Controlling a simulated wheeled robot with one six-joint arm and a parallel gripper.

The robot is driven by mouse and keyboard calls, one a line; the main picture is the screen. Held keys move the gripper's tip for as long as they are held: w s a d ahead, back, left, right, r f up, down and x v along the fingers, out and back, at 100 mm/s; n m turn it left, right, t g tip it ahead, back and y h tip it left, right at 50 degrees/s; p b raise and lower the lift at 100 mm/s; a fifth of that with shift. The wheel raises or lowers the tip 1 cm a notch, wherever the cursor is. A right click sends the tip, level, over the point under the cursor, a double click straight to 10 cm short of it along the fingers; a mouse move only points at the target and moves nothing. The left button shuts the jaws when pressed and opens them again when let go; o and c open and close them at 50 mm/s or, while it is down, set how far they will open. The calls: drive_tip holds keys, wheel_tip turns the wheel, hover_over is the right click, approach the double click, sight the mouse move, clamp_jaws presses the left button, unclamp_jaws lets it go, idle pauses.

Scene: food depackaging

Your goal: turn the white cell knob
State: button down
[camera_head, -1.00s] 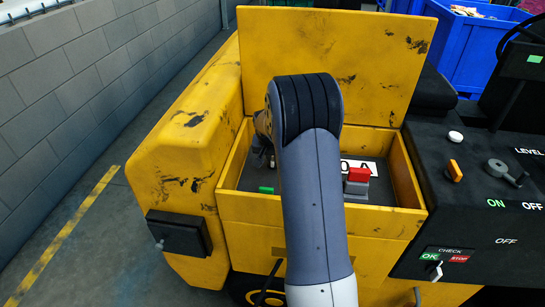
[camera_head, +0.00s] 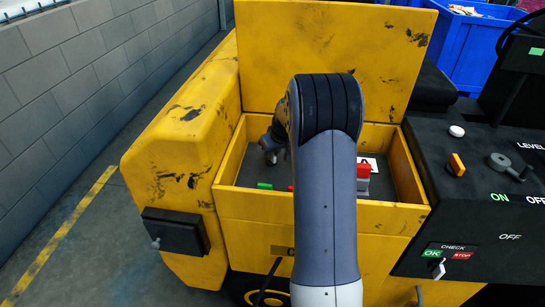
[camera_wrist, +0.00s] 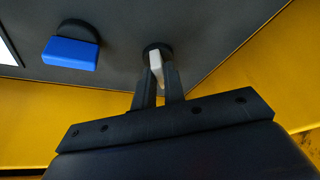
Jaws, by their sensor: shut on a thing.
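The white cell knob (camera_wrist: 155,64) sits on a dark round base on the grey panel inside the yellow box, at the upper middle of the wrist view. My gripper (camera_wrist: 159,82) has its two dark fingers on either side of the white knob and is shut on it. In the head view my arm reaches into the open yellow box (camera_head: 228,204) and hides much of its floor. The knob is not visible there.
A blue block on a black base (camera_wrist: 70,54) is left of the knob in the wrist view. Yellow walls stand close around. In the head view, green (camera_head: 265,186) and red (camera_head: 363,171) parts are in the box. A black console (camera_head: 480,185) is at right.

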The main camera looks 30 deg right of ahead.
drive_tip(key=n, duration=0.1)
drive_tip(key=n+y+b, duration=0.1)
drive_tip(key=n, duration=0.1)
drive_tip(key=n+b, duration=0.1)
drive_tip(key=shift+w+d+f+n+g+y, duration=0.1)
drive_tip(key=shift+d+n+g+y, duration=0.2)
drive_tip(key=shift+y, duration=0.1)
drive_tip(key=n, duration=0.2)
drive_tip(key=n+g+y, duration=0.1)
drive_tip(key=n, duration=0.2)
drive_tip(key=shift+w+d+g, duration=0.15)
drive_tip(key=shift+g, duration=0.15)
drive_tip(key=shift+n, duration=0.3)
drive_tip(key=c, duration=1.5)
unclamp_jaws()
drive_tip(key=v, duration=1.1)
drive_tip(key=shift+d, duration=0.2)
